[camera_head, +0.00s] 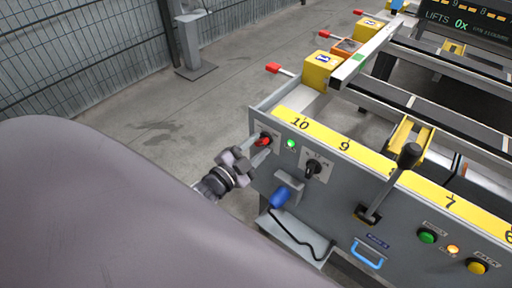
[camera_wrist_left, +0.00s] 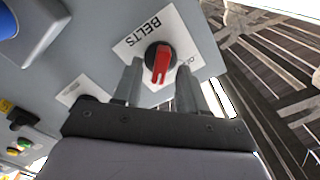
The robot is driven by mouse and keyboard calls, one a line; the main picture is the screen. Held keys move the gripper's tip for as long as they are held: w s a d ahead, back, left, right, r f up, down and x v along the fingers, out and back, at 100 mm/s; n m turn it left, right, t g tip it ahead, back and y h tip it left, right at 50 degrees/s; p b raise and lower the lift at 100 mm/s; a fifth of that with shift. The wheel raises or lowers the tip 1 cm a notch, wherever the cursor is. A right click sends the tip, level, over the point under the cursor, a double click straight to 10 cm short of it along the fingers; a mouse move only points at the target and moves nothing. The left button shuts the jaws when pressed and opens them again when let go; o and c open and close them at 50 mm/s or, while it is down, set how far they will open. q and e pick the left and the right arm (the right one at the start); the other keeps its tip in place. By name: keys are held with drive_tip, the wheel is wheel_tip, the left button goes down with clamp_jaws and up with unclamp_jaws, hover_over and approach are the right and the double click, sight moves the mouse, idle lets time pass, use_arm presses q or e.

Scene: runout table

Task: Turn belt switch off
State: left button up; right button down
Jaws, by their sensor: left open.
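The belt switch (camera_head: 263,141) is a red rotary knob on a black base, on the grey front panel near its left end. In the left wrist view the red knob (camera_wrist_left: 161,63) sits on a white plate marked BELTS (camera_wrist_left: 140,34). My left gripper (camera_head: 256,153) is close in front of the switch, its fingers pointing at it. In the left wrist view the fingers of this gripper (camera_wrist_left: 161,88) are apart, one on each side below the knob, with nothing held. I cannot tell if they touch it. My right gripper is not in view.
A lit green lamp (camera_head: 291,143) and a black rotary switch (camera_head: 313,168) are right of the belt switch. A blue part (camera_head: 280,197) juts out below. A black-knobbed lever (camera_head: 409,157) stands farther right. Concrete floor (camera_head: 150,125) lies left of the panel.

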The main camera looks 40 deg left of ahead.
use_arm(q)
drive_tip(key=shift+w, duration=0.1)
clamp_jaws()
